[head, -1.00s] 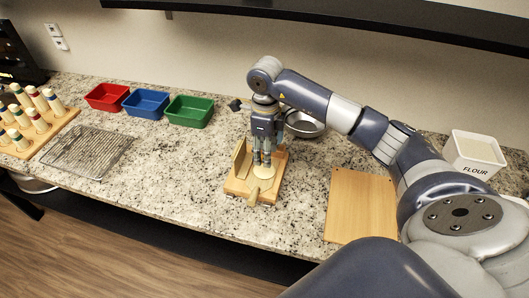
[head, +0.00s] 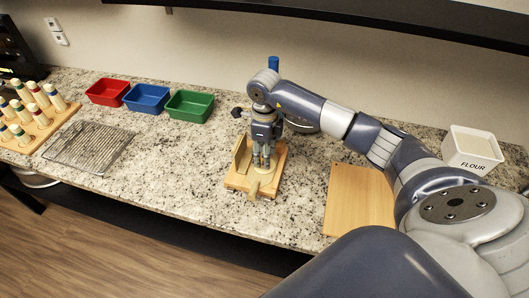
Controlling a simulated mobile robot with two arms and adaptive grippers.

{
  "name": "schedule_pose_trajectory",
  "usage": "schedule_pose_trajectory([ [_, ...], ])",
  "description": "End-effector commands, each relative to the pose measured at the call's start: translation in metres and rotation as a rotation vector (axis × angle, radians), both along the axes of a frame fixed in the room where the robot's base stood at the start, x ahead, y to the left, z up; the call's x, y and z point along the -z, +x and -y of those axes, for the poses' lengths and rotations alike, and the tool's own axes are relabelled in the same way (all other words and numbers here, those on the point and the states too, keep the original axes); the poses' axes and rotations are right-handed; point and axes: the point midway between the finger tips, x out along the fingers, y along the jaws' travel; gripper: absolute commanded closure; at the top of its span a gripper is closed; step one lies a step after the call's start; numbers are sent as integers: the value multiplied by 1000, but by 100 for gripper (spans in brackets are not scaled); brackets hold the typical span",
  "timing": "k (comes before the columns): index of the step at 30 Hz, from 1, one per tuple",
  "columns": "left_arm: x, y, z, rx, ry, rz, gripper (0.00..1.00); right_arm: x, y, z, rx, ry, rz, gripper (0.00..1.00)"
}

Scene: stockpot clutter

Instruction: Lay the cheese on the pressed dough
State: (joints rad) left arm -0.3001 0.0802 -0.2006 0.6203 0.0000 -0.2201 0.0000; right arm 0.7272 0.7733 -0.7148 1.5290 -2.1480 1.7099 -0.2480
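My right gripper (head: 262,161) points straight down over the wooden press (head: 239,183), its fingertips close to the press's base. Two fingers show side by side, but whether they are shut on something is unclear. A pale round piece, which looks like the pressed dough (head: 265,175), lies on the press base at the fingertips, largely hidden by them. I cannot make out the cheese. My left gripper is not in view.
A bare wooden board (head: 360,198) lies right of the press. Red (head: 108,92), blue (head: 147,99) and green (head: 189,106) bins stand at the back left. A wire rack (head: 88,148), a peg stand (head: 40,130) and a flour box (head: 472,150) are also there.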

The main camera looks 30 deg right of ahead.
Motion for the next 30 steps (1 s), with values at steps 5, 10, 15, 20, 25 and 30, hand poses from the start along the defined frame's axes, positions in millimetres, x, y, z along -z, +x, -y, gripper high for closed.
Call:
schedule_pose_trajectory([
  [5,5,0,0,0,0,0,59,5,0,0,1,-1,1,71],
  [10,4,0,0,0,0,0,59,4,0,0,1,0,0,51],
  [15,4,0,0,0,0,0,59,4,0,0,1,0,0,51],
  [20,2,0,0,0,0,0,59,2,0,0,0,1,1,51],
  [25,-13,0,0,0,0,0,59,-13,0,-1,0,2,1,51],
  [30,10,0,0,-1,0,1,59,-46,2,1,0,-1,8,51],
])
